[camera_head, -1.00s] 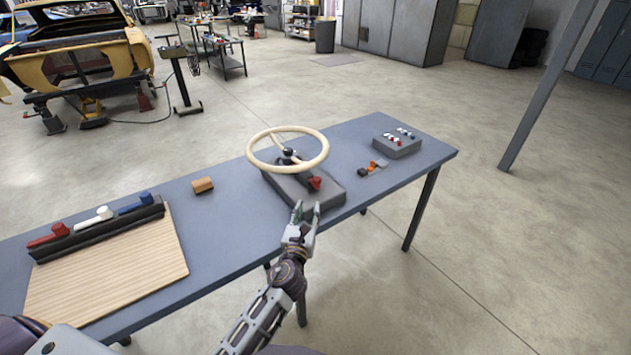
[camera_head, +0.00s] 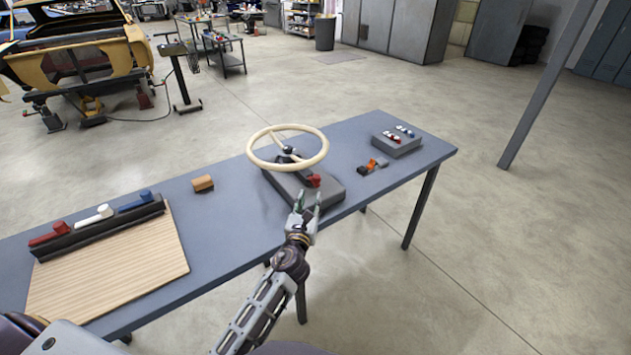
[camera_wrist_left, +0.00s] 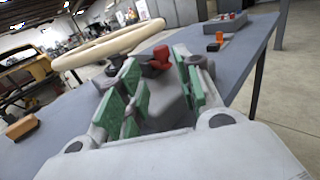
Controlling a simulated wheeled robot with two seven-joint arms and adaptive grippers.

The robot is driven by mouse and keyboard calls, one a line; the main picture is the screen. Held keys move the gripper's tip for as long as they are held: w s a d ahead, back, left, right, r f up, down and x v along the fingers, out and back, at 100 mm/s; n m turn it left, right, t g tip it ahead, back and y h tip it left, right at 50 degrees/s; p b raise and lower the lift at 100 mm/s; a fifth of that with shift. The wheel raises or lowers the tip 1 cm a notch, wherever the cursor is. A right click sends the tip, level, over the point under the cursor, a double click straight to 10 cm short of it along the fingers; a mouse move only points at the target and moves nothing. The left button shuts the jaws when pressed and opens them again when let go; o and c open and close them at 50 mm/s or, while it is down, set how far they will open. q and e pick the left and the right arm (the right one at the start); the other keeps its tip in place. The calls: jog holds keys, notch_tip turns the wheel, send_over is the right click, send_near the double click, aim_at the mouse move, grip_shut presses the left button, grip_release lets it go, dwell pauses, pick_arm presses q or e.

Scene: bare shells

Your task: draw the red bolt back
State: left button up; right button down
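A red-handled bolt (camera_head: 48,234) lies at the left end of a black rail (camera_head: 100,232) along the far edge of a wooden board (camera_head: 120,268). A white-handled bolt (camera_head: 93,217) and a blue-handled bolt (camera_head: 135,203) are beside it on the rail. My left gripper (camera_head: 308,203) is far to the right of them, at the table's front edge. It is open and empty, its fingers just short of a red knob (camera_head: 314,180) below a cream steering wheel (camera_head: 323,151). The knob also shows beyond the green-padded fingers in the left wrist view (camera_wrist_left: 160,59). My right gripper is not in view.
The wheel stands on a grey base (camera_head: 328,191) on the blue-grey table (camera_head: 235,215). An orange-brown block (camera_head: 203,183) lies left of it. A grey box with small knobs (camera_head: 396,145) and small orange and dark pieces (camera_head: 372,166) are at right.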

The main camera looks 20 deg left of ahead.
aim_at(316, 179)
pick_arm(q)
jog(key=shift+w+a, duration=0.2)
jog(key=shift+w, duration=1.55)
jog(key=shift+w+a, duration=0.25)
jog(key=shift+w, duration=1.5)
jog(key=shift+w+a, duration=0.2)
jog(key=shift+w, duration=1.55)
grip_shut()
